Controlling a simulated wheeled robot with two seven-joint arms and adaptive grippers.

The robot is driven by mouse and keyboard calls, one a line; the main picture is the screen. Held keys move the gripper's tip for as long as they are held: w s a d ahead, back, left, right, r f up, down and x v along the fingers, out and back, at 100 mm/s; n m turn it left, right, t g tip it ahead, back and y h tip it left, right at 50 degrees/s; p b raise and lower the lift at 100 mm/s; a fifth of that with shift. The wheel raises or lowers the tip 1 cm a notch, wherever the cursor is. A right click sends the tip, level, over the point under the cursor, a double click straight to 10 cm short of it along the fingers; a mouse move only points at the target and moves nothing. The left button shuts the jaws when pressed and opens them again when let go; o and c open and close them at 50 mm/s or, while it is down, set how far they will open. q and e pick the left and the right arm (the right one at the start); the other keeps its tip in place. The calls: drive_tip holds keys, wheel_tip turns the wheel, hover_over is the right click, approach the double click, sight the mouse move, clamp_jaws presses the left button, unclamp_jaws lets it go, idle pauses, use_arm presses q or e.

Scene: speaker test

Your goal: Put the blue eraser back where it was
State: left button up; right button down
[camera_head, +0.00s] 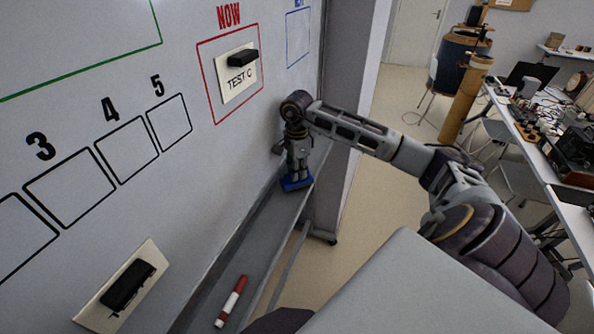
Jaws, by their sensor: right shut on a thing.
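The blue eraser (294,184) is at the far end of the grey tray (262,238) that runs along the bottom of the whiteboard. My right gripper (297,176) points down over the eraser and is shut on it. The eraser is at the tray's level; I cannot tell whether it rests fully on the tray. The gripper's fingers hide its upper part. My left gripper is not in view.
A red and white marker (231,301) lies on the near part of the tray. On the whiteboard (120,90), a "TEST C" card (236,84) sits in the red "NOW" frame, and another card (97,312) is at lower left. The tray between marker and eraser is clear.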

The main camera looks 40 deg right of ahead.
drive_tip(key=shift+f, duration=0.4)
drive_tip(key=c, duration=1.4)
unclamp_jaws()
drive_tip(key=shift+w, duration=0.1)
drive_tip(key=shift+o, duration=0.2)
drive_tip(key=shift+r, duration=0.15)
drive_tip(key=shift+r, duration=0.55)
wheel_tip(320, 180, up, 4)
drive_tip(key=shift+r, duration=0.1)
wheel_tip(320, 180, up, 7)
drive_tip(key=b, duration=0.1)
drive_tip(key=shift+r, duration=0.2)
